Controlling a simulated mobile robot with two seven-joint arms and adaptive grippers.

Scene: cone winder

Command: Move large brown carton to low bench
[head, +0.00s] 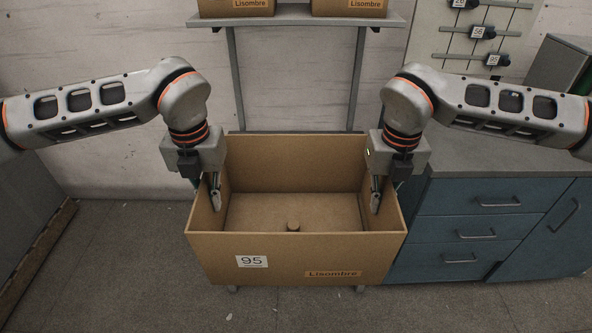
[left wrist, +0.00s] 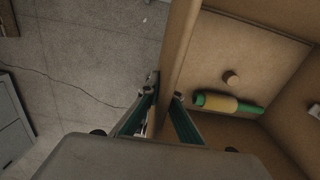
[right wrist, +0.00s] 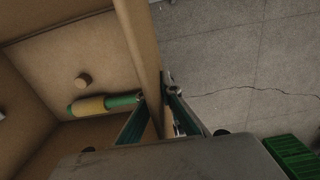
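The large brown carton (head: 290,258), open at the top and marked 95, is upright in the middle of the head view. My left gripper (head: 214,196) has one finger on each side of its left wall, pinching it; this wall (left wrist: 176,50) also shows in the left wrist view. My right gripper (head: 376,198) pinches the right wall (right wrist: 142,50) the same way. Inside lie a small round brown piece (head: 293,226) and a green and yellow tube (left wrist: 228,103). Short legs (head: 233,289) show below the carton; whether it rests on what they carry is hidden.
A shelf (head: 300,19) with smaller cartons stands behind at the wall. A blue drawer cabinet (head: 468,230) is close on the right. A wooden pallet-like edge (head: 40,250) lies at the left. Grey floor (head: 120,260) is clear to the left and in front.

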